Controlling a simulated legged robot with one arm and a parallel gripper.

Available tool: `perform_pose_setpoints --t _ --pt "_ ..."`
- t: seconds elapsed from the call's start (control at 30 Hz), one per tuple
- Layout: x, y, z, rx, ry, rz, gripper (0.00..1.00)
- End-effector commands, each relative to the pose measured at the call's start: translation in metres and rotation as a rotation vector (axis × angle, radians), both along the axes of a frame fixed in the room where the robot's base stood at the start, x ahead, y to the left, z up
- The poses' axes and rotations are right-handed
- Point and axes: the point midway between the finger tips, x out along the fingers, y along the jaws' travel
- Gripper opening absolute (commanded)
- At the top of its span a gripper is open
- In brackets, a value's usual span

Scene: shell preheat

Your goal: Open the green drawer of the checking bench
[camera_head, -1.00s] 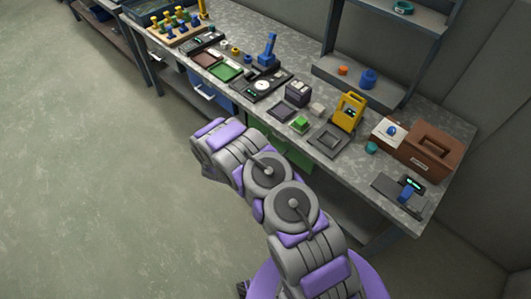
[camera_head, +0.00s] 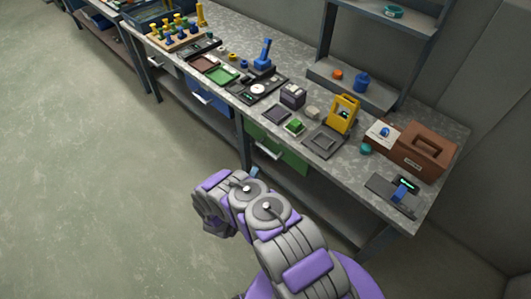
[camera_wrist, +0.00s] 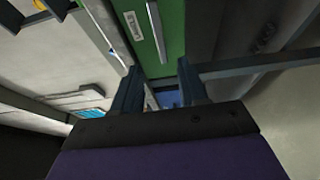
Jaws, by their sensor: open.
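The green drawer (camera_head: 283,155) sits under the front edge of the checking bench (camera_head: 345,172), with a pale bar handle (camera_head: 268,151) on its front. It looks closed. In the wrist view the green front (camera_wrist: 158,28) fills the upper middle and carries a small white label (camera_wrist: 133,25). My gripper (camera_wrist: 160,88) is open, its two dark fingers apart below the green front in that view, with nothing seen held between them. I cannot tell whether a finger touches the drawer or its handle. In the head view my gripper is mostly hidden behind my arm.
A blue drawer (camera_head: 209,98) with a pale handle is farther left. Bench legs and a lower shelf stand under the top. A yellow device (camera_head: 343,114), a brown box (camera_head: 424,148) and several small items are on top. The floor (camera_head: 110,190) at left is clear.

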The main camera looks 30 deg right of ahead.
Motion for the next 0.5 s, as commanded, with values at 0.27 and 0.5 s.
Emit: perform_pose_setpoints --t 0.27,0.5 --pt "0.037 -0.044 -0.002 0.002 -0.001 -0.006 0.43" --pt "0.07 -0.077 0.0 0.001 -0.006 -0.004 0.43"
